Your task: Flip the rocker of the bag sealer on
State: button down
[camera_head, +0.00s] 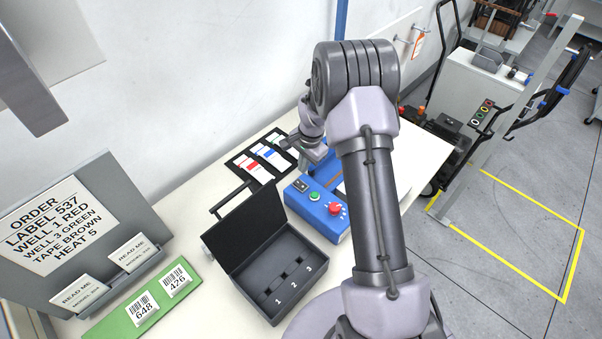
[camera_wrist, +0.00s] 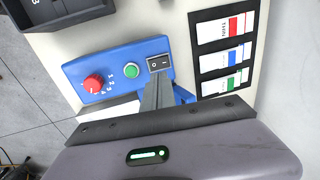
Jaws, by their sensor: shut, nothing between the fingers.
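The blue bag sealer (camera_head: 322,222) lies on the bench, and its control face (camera_wrist: 112,65) fills the upper middle of the wrist view. It bears a black rocker (camera_wrist: 159,64) with white marks, a green button (camera_wrist: 131,71) and a red dial (camera_wrist: 94,84) with numbers. The rocker also shows in the head view (camera_head: 300,185). My gripper (camera_wrist: 158,80) is shut and empty, its fingertips right beside the rocker's lower edge in the wrist view. I cannot tell whether they touch it or which side of the rocker is pressed in.
A black tray (camera_head: 233,166) with red, blue and green labelled packets lies behind the sealer. An open black box (camera_head: 248,292) with numbered wells stands to its left. An order board (camera_head: 75,222) and a green label strip (camera_head: 117,323) are further left.

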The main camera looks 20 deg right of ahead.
aim_at(297, 181)
jog(key=r, duration=0.5)
jog(key=shift+s+d+r, duration=0.15)
jog(key=shift+s+d, duration=0.1)
jog(key=shift+s, duration=0.1)
jog(key=w+f, duration=0.1)
jog(key=f, duration=0.3)
jog(key=w+a+f, duration=0.1)
jog(key=f, duration=0.4)
jog(key=w+f, duration=0.1)
jog(key=f, duration=0.3)
jog(key=shift+w+a+f+b, duration=0.15)
jog(key=shift+f+b, duration=0.2)
jog(key=shift+b, duration=0.05)
jog(key=shift+f, duration=0.1)
